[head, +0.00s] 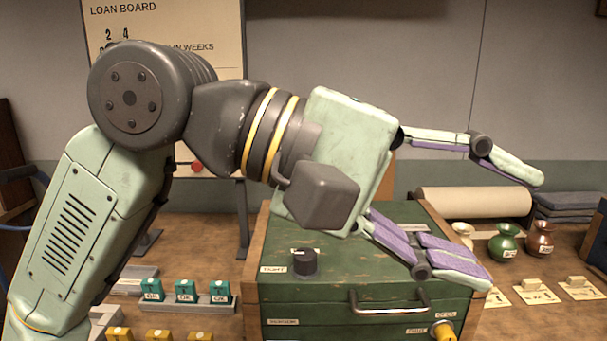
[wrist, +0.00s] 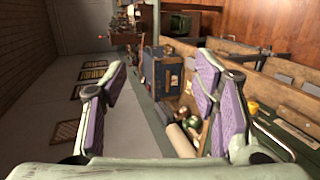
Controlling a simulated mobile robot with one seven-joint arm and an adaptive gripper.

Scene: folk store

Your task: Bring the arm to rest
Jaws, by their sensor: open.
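My arm reaches from the lower left of the head view, bends at a dark round joint, and runs right. My gripper (head: 515,225) is open and empty, with its two purple-padded fingers spread wide. It hangs above the right part of a green wooden chest (head: 340,327) with a metal handle. The lower finger overlaps the chest top in the picture; I cannot tell whether they touch. In the wrist view my gripper (wrist: 165,85) shows its fingers apart with nothing between them.
A loan board (head: 195,25) stands behind my arm.

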